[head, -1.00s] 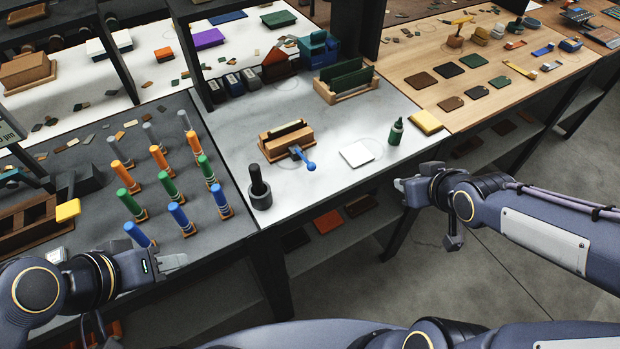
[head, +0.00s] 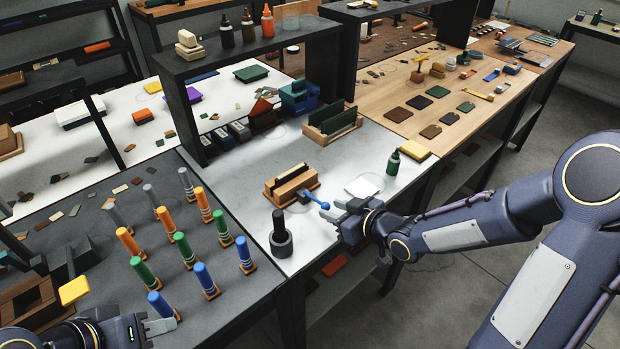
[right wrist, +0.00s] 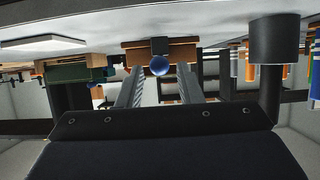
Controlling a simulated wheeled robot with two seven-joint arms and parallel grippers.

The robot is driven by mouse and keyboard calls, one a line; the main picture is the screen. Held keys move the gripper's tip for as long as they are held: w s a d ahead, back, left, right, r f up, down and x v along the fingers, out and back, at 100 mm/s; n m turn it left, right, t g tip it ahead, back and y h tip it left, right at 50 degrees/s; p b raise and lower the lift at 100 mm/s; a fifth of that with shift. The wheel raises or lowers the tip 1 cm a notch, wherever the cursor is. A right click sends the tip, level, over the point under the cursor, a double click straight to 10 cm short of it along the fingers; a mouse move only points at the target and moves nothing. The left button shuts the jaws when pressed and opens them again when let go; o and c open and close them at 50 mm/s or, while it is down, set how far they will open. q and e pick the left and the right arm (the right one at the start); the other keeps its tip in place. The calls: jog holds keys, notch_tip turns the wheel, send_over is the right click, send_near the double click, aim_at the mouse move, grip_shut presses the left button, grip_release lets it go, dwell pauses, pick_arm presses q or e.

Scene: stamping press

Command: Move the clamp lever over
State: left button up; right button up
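The clamp lever (head: 313,200) is a short blue arm with a round blue knob. It sticks out from the front of a wooden clamp block (head: 284,192) on the grey-white table, pointing right and toward me. In the right wrist view the knob (right wrist: 160,65) shows between the finger lines, with the wooden block (right wrist: 185,53) behind it. My right gripper (head: 335,207) is open and empty, its fingertips close to the knob; I cannot tell whether they touch it. My left gripper (head: 168,321) is at the lower left, away from the lever; its finger gap is unclear.
A dark cup with a black-handled tool (head: 281,240) stands left of my right gripper. A white square pad (head: 362,188) and a green bottle (head: 393,163) are to the right. Several coloured pegs (head: 180,250) stand on the dark left table.

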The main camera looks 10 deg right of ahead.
aim_at(328, 205)
jog(key=shift+x, duration=0.85)
jog(key=shift+w+f, duration=0.1)
jog(key=shift+w, duration=0.05)
jog(key=shift+c, duration=0.4)
jog(key=c, duration=0.4)
jog(key=shift+c, duration=0.2)
jog(key=shift+w+a+r+p, duration=0.1)
jog(key=shift+r+p, duration=0.2)
jog(key=shift+r, duration=0.2)
jog(key=shift+w+a+r+p, duration=0.1)
jog(key=shift+r+p, duration=0.15)
jog(key=shift+r, duration=0.25)
jog(key=shift+w+r, duration=0.1)
jog(key=shift+r, duration=0.25)
